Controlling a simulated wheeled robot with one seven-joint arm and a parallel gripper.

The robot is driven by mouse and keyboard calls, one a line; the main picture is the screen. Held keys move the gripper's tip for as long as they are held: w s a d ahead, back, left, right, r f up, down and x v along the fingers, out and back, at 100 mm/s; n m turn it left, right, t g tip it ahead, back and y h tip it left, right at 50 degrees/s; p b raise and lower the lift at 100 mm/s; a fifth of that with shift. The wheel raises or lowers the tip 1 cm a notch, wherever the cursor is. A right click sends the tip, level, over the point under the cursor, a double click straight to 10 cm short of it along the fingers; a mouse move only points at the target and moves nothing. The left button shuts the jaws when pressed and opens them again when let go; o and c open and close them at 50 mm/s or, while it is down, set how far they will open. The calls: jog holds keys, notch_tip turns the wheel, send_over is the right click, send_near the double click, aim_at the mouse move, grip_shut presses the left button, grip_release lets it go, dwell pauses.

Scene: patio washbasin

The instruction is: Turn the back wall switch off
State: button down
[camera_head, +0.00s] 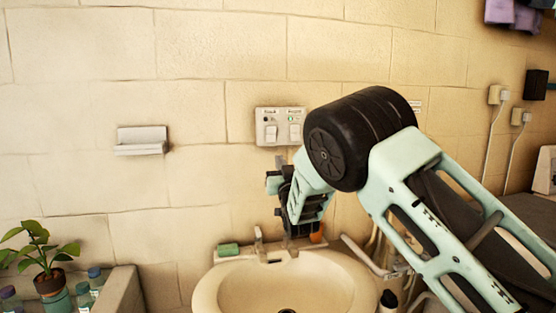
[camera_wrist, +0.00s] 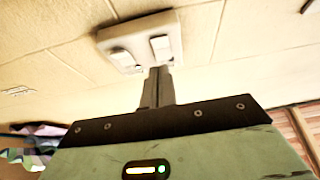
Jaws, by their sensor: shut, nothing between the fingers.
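The wall switch plate (camera_head: 280,126) is on the back wall above the basin. It is pale, with two white rockers side by side: a left rocker (camera_head: 271,133) and a right rocker (camera_head: 295,132). In the wrist view the switch plate (camera_wrist: 142,42) is ahead of the fingers, with both rockers showing. My gripper (camera_head: 281,163) is just below the plate in the head view. Its fingers (camera_wrist: 159,72) are shut and empty, with the tips near the plate's lower edge. I cannot tell whether they touch it, or which way each rocker is tipped.
A washbasin (camera_head: 215,290) with a tap (camera_head: 259,243) stands below my gripper. A green sponge (camera_head: 229,250) lies on its rim. A soap holder (camera_head: 142,141) is on the wall to the left. A potted plant (camera_head: 42,255) is at the lower left. Wall sockets (camera_head: 497,95) are at the right.

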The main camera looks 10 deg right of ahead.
jog(key=s+f+b, duration=0.1)
jog(key=s+f, duration=0.1)
jog(key=shift+s+f, duration=0.25)
jog(key=shift+s, duration=0.05)
jog(key=s+a+f+n+g+y, duration=0.1)
jog(key=s+a+f+g, duration=0.35)
jog(key=s, duration=0.25)
jog(key=s+a+f+n+g+y, duration=0.1)
jog(key=s+a+f+g+y, duration=0.15)
jog(key=s+a+g, duration=0.4)
jog(key=s+a+f+n+g+y, duration=0.1)
jog(key=s+f+g, duration=0.3)
jog(key=s, duration=0.5)
jog(key=s+d+f+n+g+h, duration=0.1)
jog(key=s+d+g, duration=0.1)
jog(key=s, duration=0.7)
jog(key=s+d+f+n+g+h, duration=0.1)
jog(key=s+n+g, duration=0.1)
jog(key=s, duration=0.8)
jog(key=s+d+f+n+g+h, duration=0.1)
jog(key=s+g, duration=0.3)
jog(key=s, duration=0.5)
jog(key=shift+s+d+f+n+h, duration=0.15)
jog(key=shift+s+d+n+h, duration=0.3)
jog(key=shift+d, duration=0.35)
